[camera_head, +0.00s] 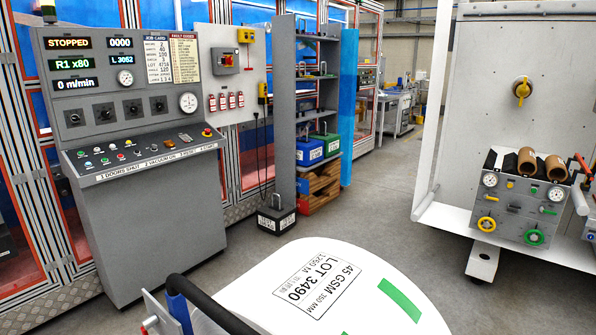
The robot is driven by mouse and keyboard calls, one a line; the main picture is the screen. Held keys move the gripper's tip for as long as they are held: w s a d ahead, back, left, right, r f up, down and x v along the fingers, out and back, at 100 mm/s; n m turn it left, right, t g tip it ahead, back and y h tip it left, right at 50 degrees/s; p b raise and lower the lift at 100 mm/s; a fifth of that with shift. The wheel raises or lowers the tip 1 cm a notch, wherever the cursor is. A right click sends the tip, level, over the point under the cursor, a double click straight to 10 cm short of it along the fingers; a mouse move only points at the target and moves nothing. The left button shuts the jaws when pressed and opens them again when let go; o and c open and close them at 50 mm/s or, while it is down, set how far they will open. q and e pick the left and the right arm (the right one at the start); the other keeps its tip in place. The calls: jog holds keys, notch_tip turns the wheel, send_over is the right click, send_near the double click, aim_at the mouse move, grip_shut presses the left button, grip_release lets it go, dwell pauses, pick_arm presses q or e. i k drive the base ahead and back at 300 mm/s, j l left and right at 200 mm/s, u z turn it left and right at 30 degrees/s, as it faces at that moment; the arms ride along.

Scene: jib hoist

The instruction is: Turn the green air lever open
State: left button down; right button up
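A grey control block (515,208) stands at the right, with two gauges, a yellow handwheel (487,223) and a green handwheel (534,237) on its front. A small green part (547,210) shows on the block below the right gauge. It may be the green air lever, but it is too small to tell its shape or position. A small yellow lever-like part (510,184) lies between the gauges. Neither of my grippers is in view.
A white roll with a LOT 3490 label (318,285) fills the bottom middle, beside a black bar (212,308). A control console (145,190) reading STOPPED stands at the left. A black weight-like block (276,220) sits on the floor. Grey floor (385,210) is clear between shelf and machine.

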aim_at(541, 209)
jog(key=z, duration=1.6)
jog(key=i+l, duration=0.15)
jog(key=l, duration=0.15)
jog(key=i+l, duration=0.1)
jog(key=l, duration=0.2)
jog(key=i+l, duration=1.3)
jog(key=i, duration=0.3)
jog(key=u, duration=0.05)
